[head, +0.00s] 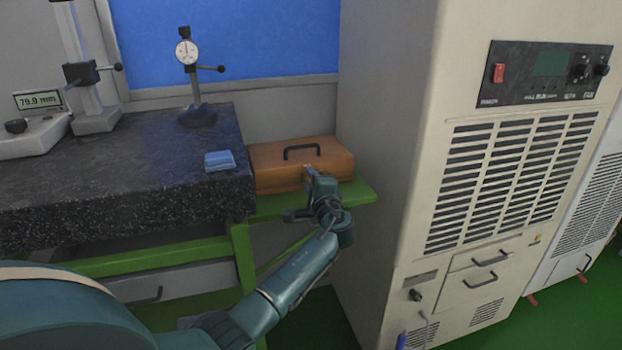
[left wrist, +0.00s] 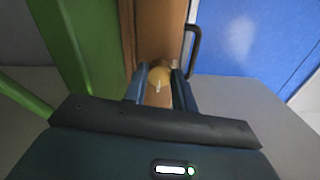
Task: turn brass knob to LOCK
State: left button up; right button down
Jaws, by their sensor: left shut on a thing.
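An orange-brown case (head: 275,168) with a black handle (head: 301,150) sits on the green bench beside the granite block. In the left wrist view, the brass knob (left wrist: 159,73) is a round yellowish shape with a small pale mark, on the brown face of the case (left wrist: 158,30). My left gripper (head: 309,175) is at the front of the case. In the left wrist view its two fingers (left wrist: 160,84) are shut on the knob, one on each side. In the head view the gripper hides the knob. I cannot read any lock lettering. My right gripper is not in view.
The granite block (head: 120,170) is left of the case, with a blue block (head: 219,160), a dial gauge stand (head: 197,116) and a height gauge on it. A tall beige cabinet (head: 385,150) stands close on the right. The green bench edge (head: 358,192) is below the case.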

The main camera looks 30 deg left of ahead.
pick_arm(q)
jog(key=shift+m, duration=0.3)
jog(key=o, duration=1)
jog(key=shift+d, duration=0.1)
jog(key=b+v, duration=0.1)
jog(key=v, duration=1.2)
